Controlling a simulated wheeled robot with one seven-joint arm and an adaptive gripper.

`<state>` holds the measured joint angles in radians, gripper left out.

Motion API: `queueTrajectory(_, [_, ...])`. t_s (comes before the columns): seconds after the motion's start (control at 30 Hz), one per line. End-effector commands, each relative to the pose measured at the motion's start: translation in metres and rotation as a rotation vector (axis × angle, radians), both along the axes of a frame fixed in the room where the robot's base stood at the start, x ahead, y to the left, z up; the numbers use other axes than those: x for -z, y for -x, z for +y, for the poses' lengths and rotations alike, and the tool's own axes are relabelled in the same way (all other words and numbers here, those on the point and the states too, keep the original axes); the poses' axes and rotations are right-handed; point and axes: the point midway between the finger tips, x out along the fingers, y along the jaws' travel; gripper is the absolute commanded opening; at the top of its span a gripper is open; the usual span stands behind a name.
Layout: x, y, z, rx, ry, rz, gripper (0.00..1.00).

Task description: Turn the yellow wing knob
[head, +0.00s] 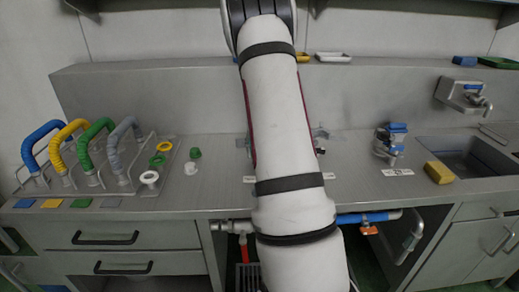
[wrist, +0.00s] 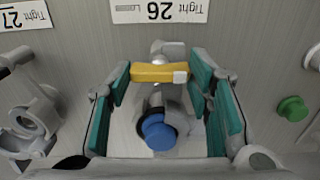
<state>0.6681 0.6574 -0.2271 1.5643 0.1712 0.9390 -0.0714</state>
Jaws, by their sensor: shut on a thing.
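In the wrist view the yellow wing knob (wrist: 152,73) is a short bar with a pale block at its right end. It sits on a metal fitting below a label reading Tight, 26, Loose, printed upside down in this view. My gripper (wrist: 160,76) has its teal-padded fingers on both sides of the knob, shut on its two ends. A round blue cap (wrist: 158,132) is on the same fitting, between the fingers and nearer the palm. In the head view my arm hides the knob and the gripper.
In the wrist view a grey fitting (wrist: 30,120) stands left and a green knob (wrist: 293,108) right. In the head view a rack of coloured hoses (head: 92,150) stands left. A blue-topped fitting (head: 391,140), yellow sponge (head: 439,172) and sink (head: 470,156) are right.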

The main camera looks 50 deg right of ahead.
Motion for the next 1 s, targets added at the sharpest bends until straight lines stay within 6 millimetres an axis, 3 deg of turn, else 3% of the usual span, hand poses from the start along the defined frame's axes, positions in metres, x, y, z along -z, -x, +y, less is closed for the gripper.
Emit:
queueTrajectory(0.13, [0.0,0.0,0.0,0.003,-0.001,0.0,0.19])
queueTrajectory(0.17, [0.0,0.0,0.0,0.003,-0.001,0.0,0.51])
queueTrajectory(0.23, [0.0,0.0,0.0,0.002,-0.001,0.0,0.67])
queueTrajectory(0.67, [-0.008,0.0,0.0,0.0,0.001,-0.001,0.67])
queueTrajectory(1.0, [-0.07,0.0,-0.001,0.001,0.003,-0.003,0.67])
